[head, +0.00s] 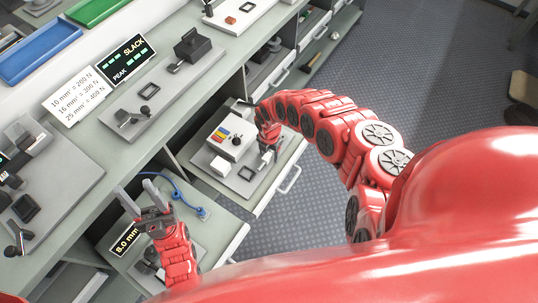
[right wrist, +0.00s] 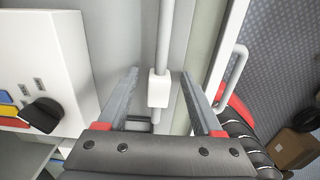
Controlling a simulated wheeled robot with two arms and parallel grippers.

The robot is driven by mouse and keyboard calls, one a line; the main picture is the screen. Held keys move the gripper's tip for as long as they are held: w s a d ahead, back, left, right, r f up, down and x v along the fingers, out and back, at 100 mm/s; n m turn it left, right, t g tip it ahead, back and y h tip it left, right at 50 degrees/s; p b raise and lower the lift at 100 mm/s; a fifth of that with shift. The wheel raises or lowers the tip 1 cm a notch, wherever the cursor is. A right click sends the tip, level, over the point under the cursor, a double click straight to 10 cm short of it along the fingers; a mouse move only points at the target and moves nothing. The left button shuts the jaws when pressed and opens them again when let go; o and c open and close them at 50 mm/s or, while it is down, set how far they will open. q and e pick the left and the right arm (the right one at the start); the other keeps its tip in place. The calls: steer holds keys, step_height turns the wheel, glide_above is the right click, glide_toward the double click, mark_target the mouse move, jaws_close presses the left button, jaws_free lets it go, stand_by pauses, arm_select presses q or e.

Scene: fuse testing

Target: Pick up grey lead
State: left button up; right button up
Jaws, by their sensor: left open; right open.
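My right gripper (head: 268,151) points down over the open drawer tray, to the right of a white box with a dark knob (head: 229,137). In the right wrist view its two fingers (right wrist: 160,85) are apart. A pale grey rod-like piece (right wrist: 164,40) with a whitish block (right wrist: 159,88) shows between them; I cannot tell whether it is the grey lead or whether it is touched. My left gripper (head: 135,188) is open and empty, above the lower left drawer. A blue lead (head: 182,191) lies there, beside and partly behind it.
The white box (right wrist: 35,70) stands close left of my right gripper. A drawer handle (right wrist: 232,75) is close on its right. The bench top holds test fixtures (head: 145,93), a display (head: 128,60) and a blue tray (head: 40,50). The grey floor (head: 400,60) beyond the drawers is mostly clear.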

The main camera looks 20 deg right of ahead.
jaws_close()
steer(key=shift+r, duration=0.1)
stand_by(0.4)
